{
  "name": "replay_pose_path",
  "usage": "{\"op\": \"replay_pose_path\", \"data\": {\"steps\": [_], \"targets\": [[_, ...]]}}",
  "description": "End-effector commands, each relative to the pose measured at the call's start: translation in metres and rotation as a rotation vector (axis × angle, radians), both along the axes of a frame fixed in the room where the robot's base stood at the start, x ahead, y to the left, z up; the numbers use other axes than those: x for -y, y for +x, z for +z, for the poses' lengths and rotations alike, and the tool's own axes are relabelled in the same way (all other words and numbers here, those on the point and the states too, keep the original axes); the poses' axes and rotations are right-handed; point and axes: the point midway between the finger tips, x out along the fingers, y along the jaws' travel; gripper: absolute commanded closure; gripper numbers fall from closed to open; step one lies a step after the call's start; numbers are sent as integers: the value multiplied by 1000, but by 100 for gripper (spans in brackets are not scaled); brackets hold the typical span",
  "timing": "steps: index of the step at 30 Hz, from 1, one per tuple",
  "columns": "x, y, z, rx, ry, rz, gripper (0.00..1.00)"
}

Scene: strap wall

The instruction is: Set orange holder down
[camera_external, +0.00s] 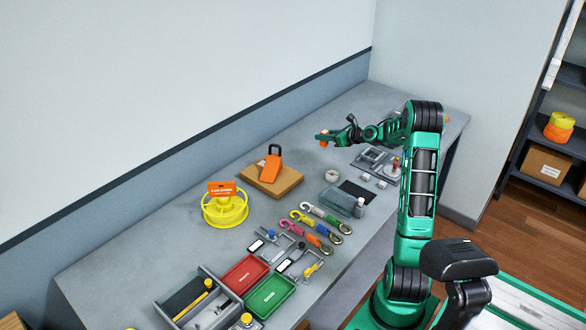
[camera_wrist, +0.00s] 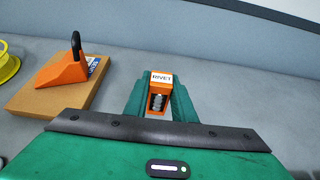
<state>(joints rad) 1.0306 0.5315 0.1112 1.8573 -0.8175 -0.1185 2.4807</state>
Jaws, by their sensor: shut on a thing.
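The orange holder (camera_wrist: 157,83) is a small block with a white label reading "RIVET" and grey metal pieces in its front opening. My gripper (camera_wrist: 156,99) is shut on it, with one green finger on each side, in the wrist view. In the external view the orange holder (camera_external: 323,139) shows small at the tip of my gripper (camera_external: 327,136), over the back part of the grey workbench (camera_external: 150,235). I cannot tell how high it is above the bench top.
A wooden board (camera_external: 284,184) with an orange wedge-shaped block (camera_external: 271,169) lies left of my gripper. A yellow reel (camera_external: 225,209) stands farther left. Coloured straps, a red tray (camera_external: 245,273) and a green tray (camera_external: 270,297) lie nearer the front. The bench behind the board looks clear.

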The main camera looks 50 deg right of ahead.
Motion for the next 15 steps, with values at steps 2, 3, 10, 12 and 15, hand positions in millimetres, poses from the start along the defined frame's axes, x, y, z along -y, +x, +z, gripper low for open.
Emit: {"op": "replay_pose_path", "data": {"steps": [2, 3, 10, 12, 15], "targets": [[18, -1, -12, -1, 0, -3, 100], [26, -1, -16, -1, 0, -3, 100], [67, -3, -40, 0, 0, -1, 100], [75, -3, -45, 0, 0, -1, 100], [81, -3, -48, 1, -2, 0, 100]]}}
